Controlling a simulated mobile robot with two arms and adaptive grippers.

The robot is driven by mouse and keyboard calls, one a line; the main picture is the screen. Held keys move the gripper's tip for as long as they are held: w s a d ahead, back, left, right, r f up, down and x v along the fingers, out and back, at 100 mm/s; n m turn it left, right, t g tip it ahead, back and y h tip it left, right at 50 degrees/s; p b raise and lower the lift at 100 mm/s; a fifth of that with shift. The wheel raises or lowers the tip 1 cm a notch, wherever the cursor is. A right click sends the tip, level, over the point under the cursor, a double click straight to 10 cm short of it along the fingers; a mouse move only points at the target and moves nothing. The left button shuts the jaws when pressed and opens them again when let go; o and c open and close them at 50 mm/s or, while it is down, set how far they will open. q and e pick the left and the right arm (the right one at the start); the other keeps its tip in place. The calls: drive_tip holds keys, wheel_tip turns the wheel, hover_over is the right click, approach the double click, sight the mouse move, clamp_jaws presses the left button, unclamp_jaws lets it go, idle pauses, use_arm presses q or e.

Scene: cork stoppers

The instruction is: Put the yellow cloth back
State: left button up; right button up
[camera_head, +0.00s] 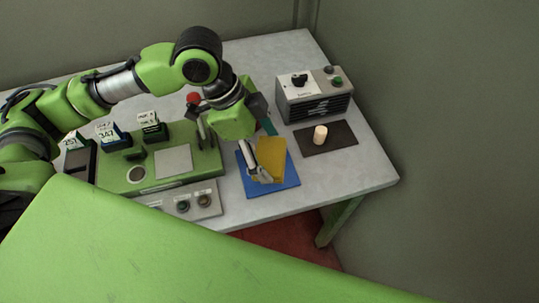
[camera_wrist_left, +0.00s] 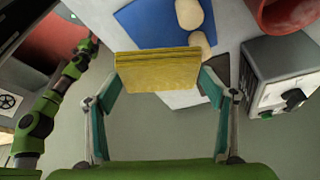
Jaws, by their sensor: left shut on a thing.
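The yellow cloth (camera_head: 271,158) is a thick folded pad. It is held above the blue mat (camera_head: 284,189) near the table's front edge in the head view. My left gripper (camera_head: 262,150) is shut on it. In the left wrist view the cloth (camera_wrist_left: 157,72) spans the space between the two fingertips, and the blue mat (camera_wrist_left: 150,22) shows behind it. I cannot tell whether the cloth touches the mat. A green arm, apparently my right, shows at the left of the wrist view; its small, distant gripper (camera_wrist_left: 90,45) is unclear.
A green machine (camera_head: 170,178) stands left of the mat, with a grey button panel (camera_head: 188,204) in front. A pale cork stopper (camera_head: 320,135) stands on a dark mat (camera_head: 343,139) at right. A grey control box (camera_head: 318,103) is behind it. A red container (camera_wrist_left: 290,12) shows in the wrist view.

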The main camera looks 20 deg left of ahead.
use_arm(q)
drive_tip(key=shift+f, duration=0.65)
drive_tip(key=shift+s+r, duration=0.1)
drive_tip(key=shift+r, duration=0.1)
drive_tip(key=shift+f, duration=0.55)
use_arm(e)
drive_tip(key=shift+d+f, duration=0.55)
drive_tip(key=shift+d, duration=0.05)
use_arm(q)
drive_tip(key=o, duration=1)
use_arm(e)
drive_tip(key=shift+a, duration=0.25)
drive_tip(key=shift+a, duration=0.1)
